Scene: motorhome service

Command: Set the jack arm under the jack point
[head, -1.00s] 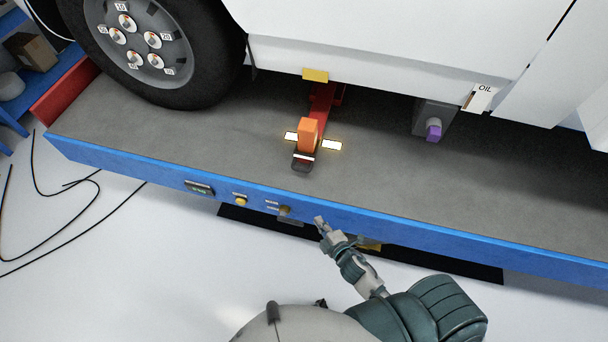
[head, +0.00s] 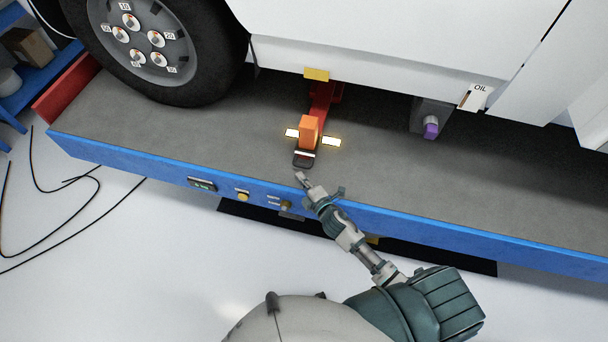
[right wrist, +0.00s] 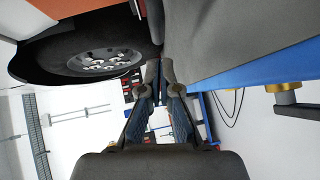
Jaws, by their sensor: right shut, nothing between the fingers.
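The red jack arm (head: 322,99) lies on the grey lift platform and runs in under the white vehicle's sill. At its near end stand an orange block (head: 309,130) and a dark handle loop (head: 303,160). The yellow jack point mark (head: 316,74) is on the sill's lower edge, above the arm's far part; the arm's far end is in shadow. My right gripper (head: 301,179) is shut and empty, just in front of the handle loop; I cannot tell whether they touch. The right wrist view shows its closed fingers (right wrist: 159,75). My left gripper is not in view.
The platform's blue front edge (head: 400,217) carries a yellow button (head: 242,195) and a small display. A wheel (head: 150,40) stands at the left. A purple-capped part (head: 431,130) hangs at the right near an OIL label (head: 474,97). White glowing marks flank the orange block.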

